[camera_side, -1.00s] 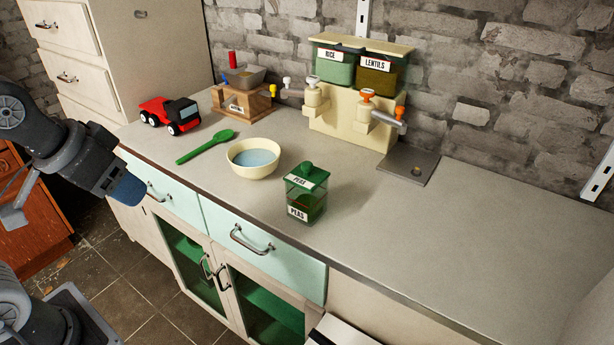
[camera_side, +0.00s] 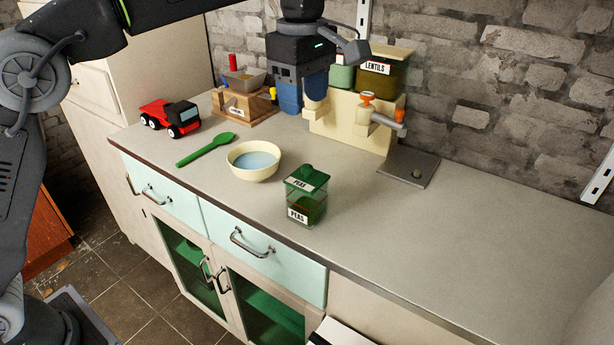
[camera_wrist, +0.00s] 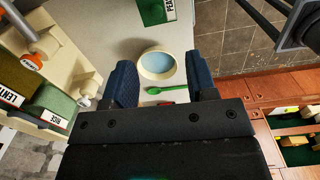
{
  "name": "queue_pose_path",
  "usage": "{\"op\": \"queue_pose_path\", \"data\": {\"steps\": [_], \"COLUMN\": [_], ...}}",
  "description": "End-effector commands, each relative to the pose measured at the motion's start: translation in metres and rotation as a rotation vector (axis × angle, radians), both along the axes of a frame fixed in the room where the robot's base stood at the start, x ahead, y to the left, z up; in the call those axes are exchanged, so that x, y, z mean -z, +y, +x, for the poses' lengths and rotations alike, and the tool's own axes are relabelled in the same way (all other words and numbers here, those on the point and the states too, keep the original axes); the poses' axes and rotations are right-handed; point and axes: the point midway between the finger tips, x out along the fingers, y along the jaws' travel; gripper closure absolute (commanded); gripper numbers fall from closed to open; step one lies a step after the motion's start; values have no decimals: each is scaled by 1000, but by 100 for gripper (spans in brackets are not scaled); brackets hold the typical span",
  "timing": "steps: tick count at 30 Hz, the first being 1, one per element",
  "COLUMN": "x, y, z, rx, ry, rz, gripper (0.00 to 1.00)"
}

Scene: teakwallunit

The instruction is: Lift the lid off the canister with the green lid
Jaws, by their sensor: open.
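The canister (camera_side: 305,207) is clear with a green lid (camera_side: 307,178) and a PEAS label, and stands upright on the counter with its lid on. In the wrist view the canister's green lid (camera_wrist: 152,12) shows at the top edge, partly cut off. My gripper (camera_side: 302,100) hangs pointing down above the counter, behind and well above the canister, in front of the dispenser.
A cream bowl (camera_side: 239,174) with blue contents sits left of the canister, with a green spoon (camera_side: 207,148) beyond it. Counter right of the canister is clear.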

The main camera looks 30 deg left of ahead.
Motion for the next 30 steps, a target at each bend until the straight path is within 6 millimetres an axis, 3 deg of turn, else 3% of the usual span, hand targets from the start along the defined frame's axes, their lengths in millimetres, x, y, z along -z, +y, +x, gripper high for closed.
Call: {"op": "queue_pose_path", "data": {"steps": [5, 15, 25, 30], "x": [10, 69, 97, 122], "y": [-6, -5, -4, 0], "z": [4, 4, 5, 8], "rx": [-46, -46, -45, -45], "ry": [15, 14, 12, 14], "rz": [4, 4, 3, 4], "gripper": [48, 48, 48, 48]}}
